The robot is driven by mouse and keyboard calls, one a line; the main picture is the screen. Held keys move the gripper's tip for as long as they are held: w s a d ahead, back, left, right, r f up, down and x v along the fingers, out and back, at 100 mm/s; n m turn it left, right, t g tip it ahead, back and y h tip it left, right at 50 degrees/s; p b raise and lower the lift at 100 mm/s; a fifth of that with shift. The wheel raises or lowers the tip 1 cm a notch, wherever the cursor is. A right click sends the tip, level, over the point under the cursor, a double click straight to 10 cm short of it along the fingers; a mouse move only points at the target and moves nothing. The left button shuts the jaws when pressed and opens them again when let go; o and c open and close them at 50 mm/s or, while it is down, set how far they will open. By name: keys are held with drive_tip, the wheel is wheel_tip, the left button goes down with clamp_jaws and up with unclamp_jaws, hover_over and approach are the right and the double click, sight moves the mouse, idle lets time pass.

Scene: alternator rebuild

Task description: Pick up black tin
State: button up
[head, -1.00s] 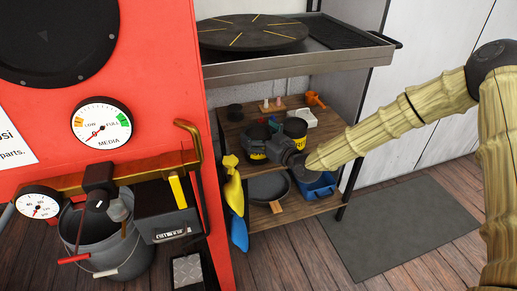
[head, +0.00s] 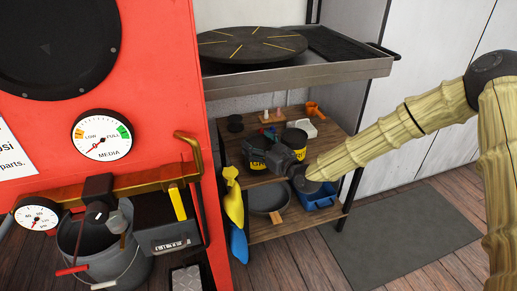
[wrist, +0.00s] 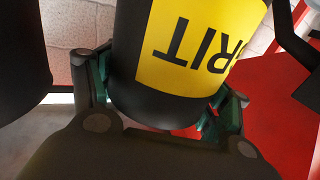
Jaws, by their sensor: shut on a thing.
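The black tin (head: 255,161) with a yellow label is at the left end of the shelf unit in the head view, partly hidden by my gripper (head: 272,158). In the wrist view the tin (wrist: 190,50) fills the middle, its label lettering upside down. My gripper (wrist: 160,100) is shut on the tin, with a green-padded finger on each side. A second black tin with a yellow label (head: 296,137) stands on the top board, to the right and behind. I cannot tell whether the held tin touches the board.
The wooden shelf (head: 240,128) also carries small coloured items and an orange scoop (head: 315,109). Below are a dark pan (head: 268,195) and a blue bin (head: 318,197). A metal tray table (head: 300,75) overhangs the shelf. A red cabinet (head: 155,80) stands close on the left.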

wheel_tip(320, 180, up, 10)
drive_tip(key=p, duration=0.2)
idle(0.8)
